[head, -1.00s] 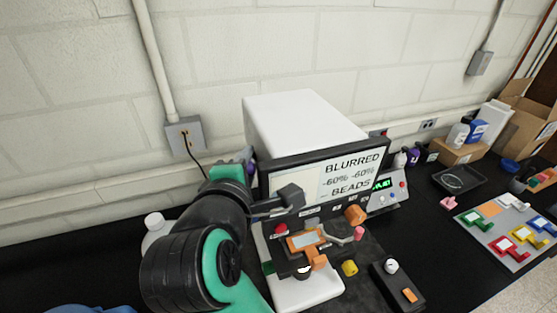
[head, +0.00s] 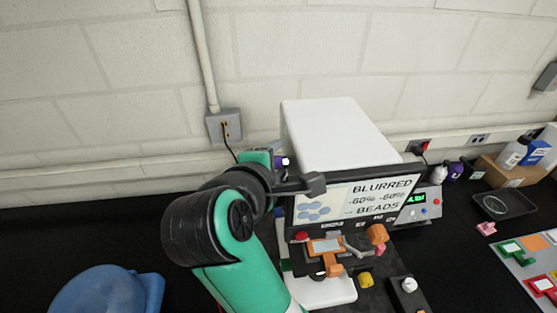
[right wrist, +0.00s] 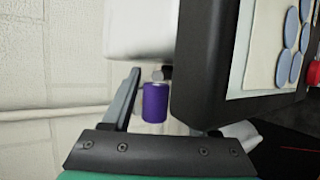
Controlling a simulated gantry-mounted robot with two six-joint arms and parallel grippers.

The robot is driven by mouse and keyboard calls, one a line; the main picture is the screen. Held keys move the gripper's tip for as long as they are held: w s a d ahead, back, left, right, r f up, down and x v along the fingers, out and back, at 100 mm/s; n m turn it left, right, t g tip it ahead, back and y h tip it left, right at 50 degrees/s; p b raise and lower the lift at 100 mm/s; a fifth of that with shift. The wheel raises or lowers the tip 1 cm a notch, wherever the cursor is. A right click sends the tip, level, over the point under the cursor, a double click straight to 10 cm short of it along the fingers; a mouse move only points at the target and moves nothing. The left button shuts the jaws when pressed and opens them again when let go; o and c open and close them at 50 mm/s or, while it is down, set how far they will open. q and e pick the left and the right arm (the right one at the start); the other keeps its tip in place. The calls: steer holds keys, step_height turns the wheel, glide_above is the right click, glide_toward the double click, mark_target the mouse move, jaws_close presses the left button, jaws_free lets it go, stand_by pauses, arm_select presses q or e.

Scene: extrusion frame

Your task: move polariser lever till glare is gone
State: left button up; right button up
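The white machine (head: 325,125) stands against the wall, its front screen (head: 355,200) reading "BLURRED -60% -60% BEADS" beside several blue-grey ovals. A purple cylindrical knob (right wrist: 155,102) on a short grey stem sits at the machine's left side; it may be the polariser lever, but no label shows. Its purple also shows small in the head view (head: 281,162). My right gripper (right wrist: 180,112) is open around the knob's side, with the knob apart from the left finger and the machine's dark screen housing close to the right finger. My left gripper is not in view.
Below the screen are a red knob (head: 301,236), an orange knob (head: 377,234) and an orange-framed stage (head: 325,246). A small console with a green display (head: 413,198) stands to the right. A blue rounded object (head: 105,290) is at lower left.

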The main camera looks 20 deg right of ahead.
steer(key=b+v, duration=0.1)
steer(key=v, duration=1)
steer(key=shift+s+a+r, duration=0.15)
steer(key=shift+a+r, duration=0.05)
